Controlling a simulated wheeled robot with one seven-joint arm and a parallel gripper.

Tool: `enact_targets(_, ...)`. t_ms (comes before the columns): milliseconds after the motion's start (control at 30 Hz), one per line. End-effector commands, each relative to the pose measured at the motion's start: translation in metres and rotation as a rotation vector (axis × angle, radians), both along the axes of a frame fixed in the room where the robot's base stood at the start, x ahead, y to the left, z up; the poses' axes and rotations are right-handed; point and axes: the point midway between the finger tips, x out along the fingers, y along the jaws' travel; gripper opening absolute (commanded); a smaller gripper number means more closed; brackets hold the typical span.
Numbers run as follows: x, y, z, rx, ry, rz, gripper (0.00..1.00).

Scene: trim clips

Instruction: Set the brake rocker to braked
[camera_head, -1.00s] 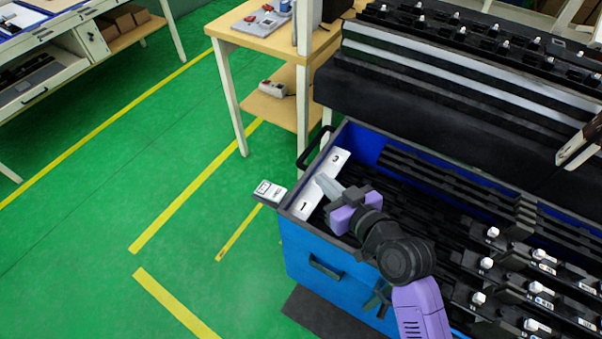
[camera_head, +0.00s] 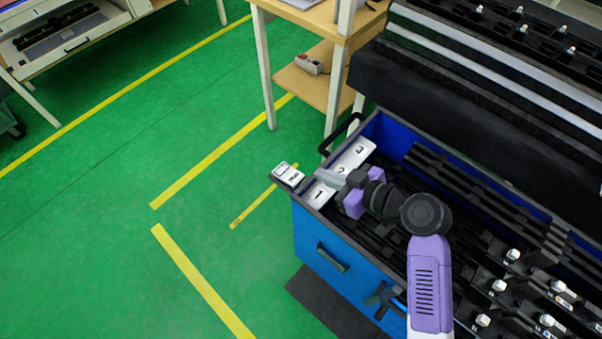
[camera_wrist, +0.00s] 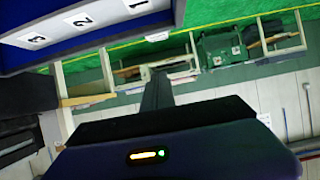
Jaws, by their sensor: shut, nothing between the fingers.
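The brake rocker (camera_head: 287,174) is a small pale rocker with dark markings on its two halves. It sits on the outside corner of the blue bin, next to a white plate numbered 1, 2, 3 (camera_head: 357,151). Which half is pressed is too small to tell.
The blue bin (camera_head: 330,262) holds several black trim strips right of my gripper. A black handle (camera_head: 340,133) stands at its back left edge. A wooden shelf table (camera_head: 315,85) is behind. Green floor left of the rocker is open.

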Motion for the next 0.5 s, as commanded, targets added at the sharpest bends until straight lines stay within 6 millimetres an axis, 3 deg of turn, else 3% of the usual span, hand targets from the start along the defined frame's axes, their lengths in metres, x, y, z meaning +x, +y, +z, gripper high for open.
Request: enact_targets(500, 0.048, 0.063, -0.039, 0.000, 0.002, 0.001, 0.00)
